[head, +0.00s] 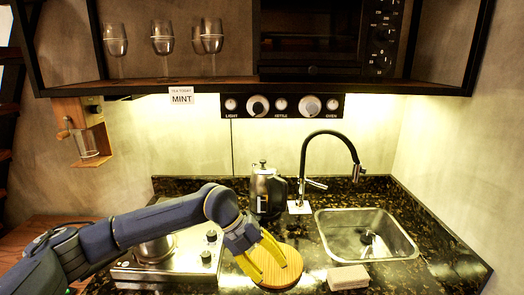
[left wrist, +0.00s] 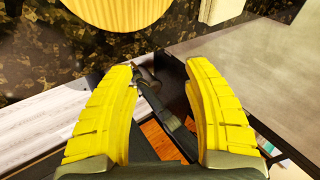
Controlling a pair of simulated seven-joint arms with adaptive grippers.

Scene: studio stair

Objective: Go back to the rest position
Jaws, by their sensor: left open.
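My left arm comes in from the left in the head view. Its gripper (head: 262,262) has yellow fingers and is over the round wooden board (head: 285,272) on the dark counter. In the left wrist view the left gripper (left wrist: 165,90) is open, its two yellow fingers wide apart with nothing between them. The board shows at the top of that view (left wrist: 118,10), beyond the fingertips. I cannot tell whether a finger touches the board. My right gripper is in neither view.
A steel kettle (head: 266,190) stands behind the board. A black tap (head: 335,135) and a sink (head: 365,236) are to the right, with a pale block (head: 348,278) in front. A stove (head: 180,262) is under my left arm. Glasses (head: 162,38) stand on the shelf above.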

